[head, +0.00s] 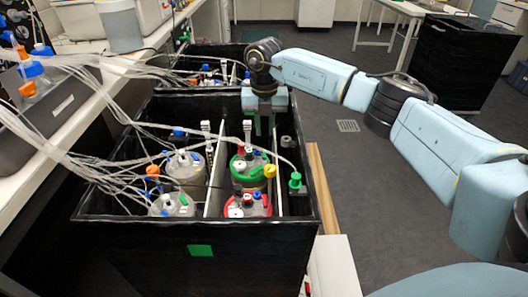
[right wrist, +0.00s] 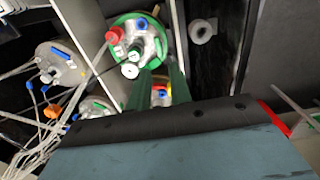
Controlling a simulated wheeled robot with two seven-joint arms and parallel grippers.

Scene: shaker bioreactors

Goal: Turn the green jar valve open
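The green-ringed jar (head: 250,166) stands in the right part of the near black crate (head: 200,250). Its lid carries red, blue, white and green fittings; I cannot tell which one is the valve. It also shows at the top of the right wrist view (right wrist: 138,40). My right gripper (head: 264,128) points down above the crate, behind and above this jar, apart from it as far as I can see. Its two green fingers (right wrist: 160,76) stand apart with nothing held between them. My left gripper is not in view.
A red-ringed jar (head: 248,207) stands in front of the green-ringed one. Two clear jars (head: 185,165) stand left of a white divider (head: 217,178). Loose tubes (head: 90,165) cross the crate's left side. A green fitting (head: 295,181) sits at its right wall.

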